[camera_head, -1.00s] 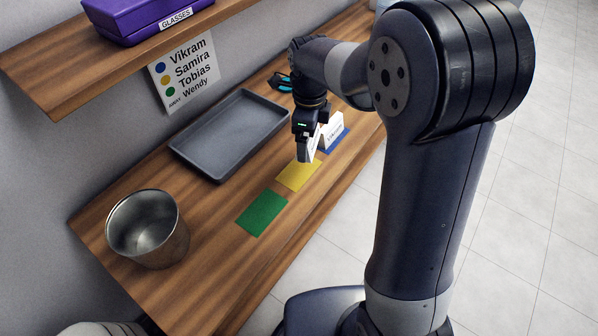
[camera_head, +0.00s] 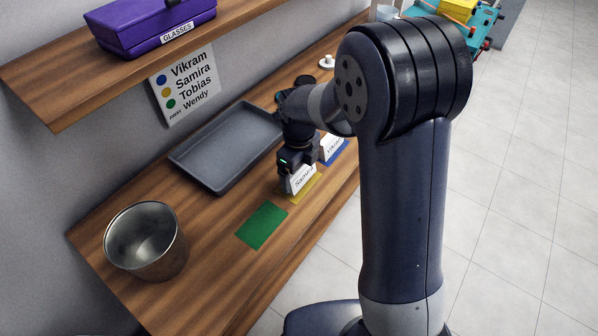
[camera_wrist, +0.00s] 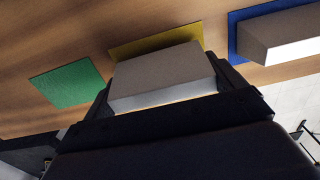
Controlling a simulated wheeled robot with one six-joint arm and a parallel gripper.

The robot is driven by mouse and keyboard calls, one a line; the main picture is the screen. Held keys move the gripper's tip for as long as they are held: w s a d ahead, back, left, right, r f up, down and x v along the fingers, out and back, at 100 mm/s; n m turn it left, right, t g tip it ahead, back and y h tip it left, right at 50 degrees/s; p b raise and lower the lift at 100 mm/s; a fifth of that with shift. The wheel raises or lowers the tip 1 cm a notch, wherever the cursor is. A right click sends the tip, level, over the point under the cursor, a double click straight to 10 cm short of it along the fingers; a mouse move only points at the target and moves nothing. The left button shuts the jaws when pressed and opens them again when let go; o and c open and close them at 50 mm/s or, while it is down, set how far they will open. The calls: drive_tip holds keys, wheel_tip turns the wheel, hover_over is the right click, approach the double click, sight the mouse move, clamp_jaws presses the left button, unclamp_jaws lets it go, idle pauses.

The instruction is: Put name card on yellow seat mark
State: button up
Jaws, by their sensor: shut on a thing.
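My gripper (camera_head: 296,172) is shut on a white name card (camera_head: 302,179) that reads Samira. The card is upright at the yellow seat mark (camera_head: 304,191), which shows partly from under and beside it. In the wrist view the card (camera_wrist: 160,80) sits between my fingers (camera_wrist: 170,92), with a strip of the yellow mark (camera_wrist: 150,43) showing behind it. I cannot tell whether the card touches the mark or hovers just above it.
A card reading Vikram (camera_head: 331,147) stands on a blue mark (camera_head: 334,160) close beside my gripper. An empty green mark (camera_head: 262,226) lies on the other side. A grey tray (camera_head: 190,160), a metal bin (camera_head: 146,241) and a wall sign (camera_head: 185,84) are nearby.

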drive_tip(key=shift+f, duration=0.65)
drive_tip(key=shift+f, duration=0.1)
drive_tip(key=shift+f, duration=0.15)
drive_tip(key=o, duration=0.8)
drive_tip(key=shift+c, duration=0.2)
wheel_tip(320, 180, up, 13)
drive_tip(key=shift+f, duration=0.2)
